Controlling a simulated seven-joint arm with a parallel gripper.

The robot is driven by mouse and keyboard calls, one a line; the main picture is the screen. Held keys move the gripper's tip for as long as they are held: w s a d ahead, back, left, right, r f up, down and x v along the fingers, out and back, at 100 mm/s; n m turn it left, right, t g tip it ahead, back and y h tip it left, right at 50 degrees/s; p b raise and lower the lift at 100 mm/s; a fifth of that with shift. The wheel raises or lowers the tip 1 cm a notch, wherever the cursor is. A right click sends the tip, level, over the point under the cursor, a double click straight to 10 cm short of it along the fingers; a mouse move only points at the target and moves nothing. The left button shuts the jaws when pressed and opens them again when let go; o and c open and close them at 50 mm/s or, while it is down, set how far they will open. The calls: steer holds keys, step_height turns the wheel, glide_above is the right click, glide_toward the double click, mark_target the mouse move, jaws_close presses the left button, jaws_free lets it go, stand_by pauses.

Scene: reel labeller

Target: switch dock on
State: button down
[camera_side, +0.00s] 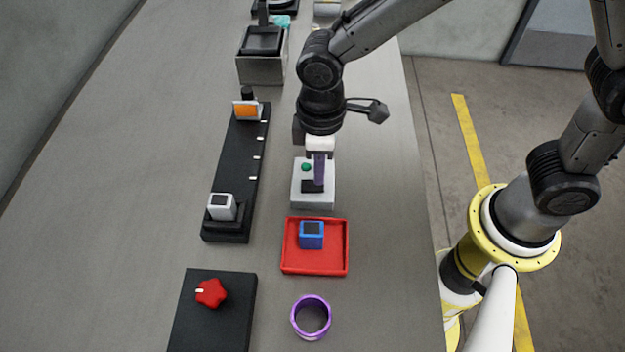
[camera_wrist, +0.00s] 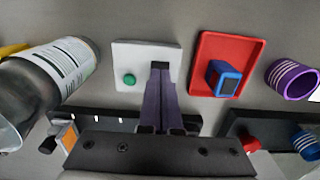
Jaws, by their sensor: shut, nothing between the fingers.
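A white box (camera_side: 328,199) with a green round button or lamp (camera_side: 306,167) and a small black part (camera_side: 308,186) stands right of the long black track. I cannot tell whether it is the dock or which way any switch is set. In the wrist view the white box (camera_wrist: 135,55) and its green part (camera_wrist: 129,79) show beside my fingers. My gripper (camera_side: 318,183) points down over the box with its purple fingers shut and empty. In the wrist view the fingertips (camera_wrist: 160,70) overlap the black part; contact is unclear.
A red tray (camera_side: 284,262) holding a blue block (camera_side: 311,236) lies in front of the box. A purple ring (camera_side: 296,318), a red knob (camera_side: 210,293) on a black panel, and the black track (camera_side: 237,160) with white and orange-faced blocks are nearby. A labelled cylinder (camera_wrist: 55,70) shows at left.

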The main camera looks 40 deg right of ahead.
steer(key=shift+f, duration=0.75)
stand_by(0.3)
steer(key=shift+r, duration=3.55)
steer(key=d+r+m+t+y, duration=0.1)
steer(key=d+r+m+t, duration=0.25)
steer(key=d+r, duration=0.85)
steer(key=s+d+f+m+t+h, duration=0.1)
steer(key=s+d+f+m+t, duration=0.1)
steer(key=s+d+m, duration=0.3)
steer(key=s+d, duration=0.4)
steer(key=s, duration=0.4)
steer(key=shift+d, duration=0.4)
